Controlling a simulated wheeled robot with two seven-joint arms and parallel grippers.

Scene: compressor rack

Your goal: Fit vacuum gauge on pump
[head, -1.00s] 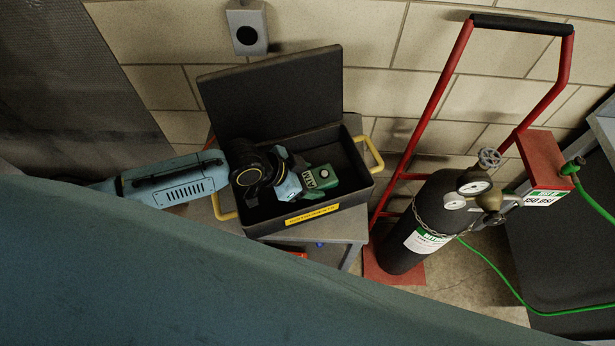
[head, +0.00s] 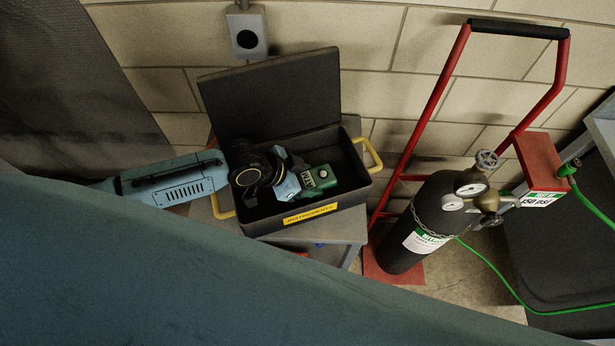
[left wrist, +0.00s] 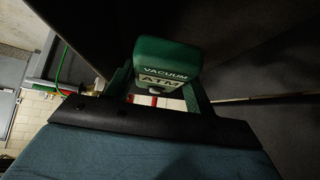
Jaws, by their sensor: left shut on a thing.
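The vacuum gauge (head: 320,177) is a small green block with a dial on top. It is in the open dark instrument case (head: 318,213), near the case's middle. My left gripper (head: 303,181) reaches in from the left over the case and is shut on the gauge. In the left wrist view the gauge (left wrist: 167,62) shows its "VACUUM" and "ATM" lettering between the green fingers. Whether the gauge touches the case floor I cannot tell. I cannot make out the pump in these frames. My right gripper is not in view.
The case, with raised lid (head: 272,92) and yellow handles, stands on a grey cart (head: 338,230). To the right, a black gas cylinder (head: 425,225) with gauges is chained to a red hand truck (head: 437,98). A green hose (head: 503,283) trails rightward. A block wall closes the back.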

